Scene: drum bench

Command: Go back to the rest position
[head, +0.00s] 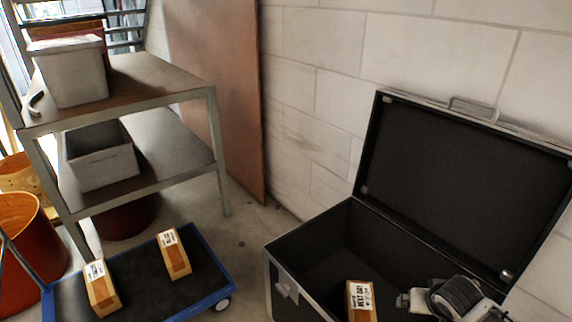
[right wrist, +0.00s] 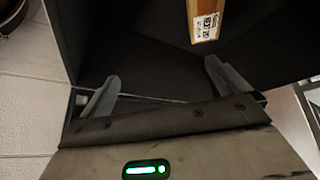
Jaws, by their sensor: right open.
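My right gripper (right wrist: 158,85) is open in the right wrist view, with its two fingers spread apart and nothing between them. In the head view my right arm reaches in at the lower right, over the open black case (head: 320,240). A wooden block with a white label (head: 362,300) is inside the case, left of my right arm. The same labelled block (right wrist: 205,20) shows at the top of the right wrist view, beyond the fingertips and apart from them. My left gripper is not in view.
A blue-edged trolley (head: 215,265) at lower left carries two labelled wooden blocks (head: 100,287) (head: 173,254). A metal shelf (head: 165,85) holds two grey bins (head: 70,75) (head: 105,160). Orange-brown drums (head: 20,235) stand at far left. The case lid (head: 460,190) stands open against the wall.

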